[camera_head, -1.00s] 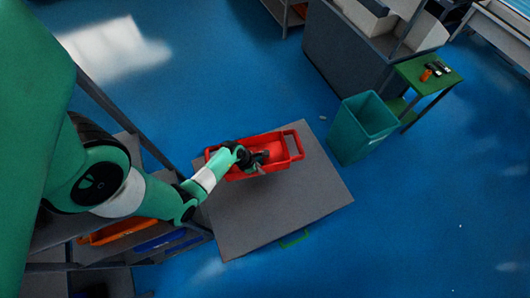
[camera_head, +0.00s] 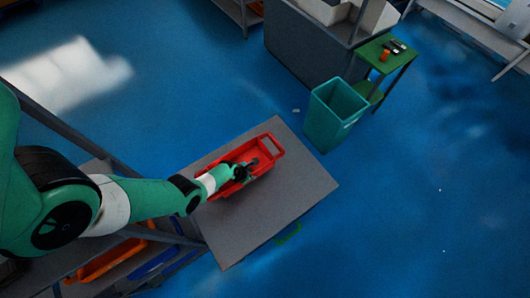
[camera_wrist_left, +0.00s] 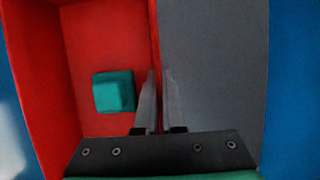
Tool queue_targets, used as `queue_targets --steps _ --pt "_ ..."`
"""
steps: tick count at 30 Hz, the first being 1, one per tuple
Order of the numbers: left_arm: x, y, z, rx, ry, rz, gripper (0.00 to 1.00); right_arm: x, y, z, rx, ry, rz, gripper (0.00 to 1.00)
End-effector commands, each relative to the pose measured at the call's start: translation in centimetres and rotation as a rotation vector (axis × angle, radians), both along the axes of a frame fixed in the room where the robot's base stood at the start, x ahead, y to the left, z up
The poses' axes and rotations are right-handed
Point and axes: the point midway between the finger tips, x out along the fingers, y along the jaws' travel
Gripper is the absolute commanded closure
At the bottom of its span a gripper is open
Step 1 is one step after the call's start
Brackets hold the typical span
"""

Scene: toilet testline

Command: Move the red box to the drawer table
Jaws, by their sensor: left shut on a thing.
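The red box (camera_head: 266,168) is an open tray with a handle at its end. It is over the grey top of the drawer table (camera_head: 255,225), near the far edge in the head view. I cannot tell whether it rests on the top or hangs just above it. My left gripper (camera_head: 250,165) reaches in from the left. In the left wrist view its fingers (camera_wrist_left: 158,100) are shut on the box's thin side wall (camera_wrist_left: 154,40). A teal cube (camera_wrist_left: 114,92) lies inside the box. My right gripper is not in view.
A green handle (camera_head: 288,234) sits on the table's front side. A teal bin (camera_head: 335,115) stands close beyond the table's upper right corner. A shelf with an orange bin (camera_head: 108,262) is at lower left. A small green table (camera_head: 385,55) stands farther back. Blue floor is clear at right.

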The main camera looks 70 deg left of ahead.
Motion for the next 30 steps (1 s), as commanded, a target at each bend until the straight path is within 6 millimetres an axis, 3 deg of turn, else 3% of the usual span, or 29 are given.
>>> queue_targets --steps 7,9,15,24,30 --pt "1.7 -0.1 -0.4 0.003 0.001 -0.001 1.00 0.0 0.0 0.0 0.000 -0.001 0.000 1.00" --pt "2.7 -0.1 -2.9 0.005 -0.001 -0.003 1.00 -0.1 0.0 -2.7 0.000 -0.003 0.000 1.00" --pt "5.1 -0.3 -5.5 0.005 -0.001 -0.003 1.00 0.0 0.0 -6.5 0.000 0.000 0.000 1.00" --pt "5.9 -0.4 -5.7 0.003 0.001 0.000 1.00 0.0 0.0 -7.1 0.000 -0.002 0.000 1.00" --pt "6.6 -0.4 -8.6 0.003 0.001 0.000 1.00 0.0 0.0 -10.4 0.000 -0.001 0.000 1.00"
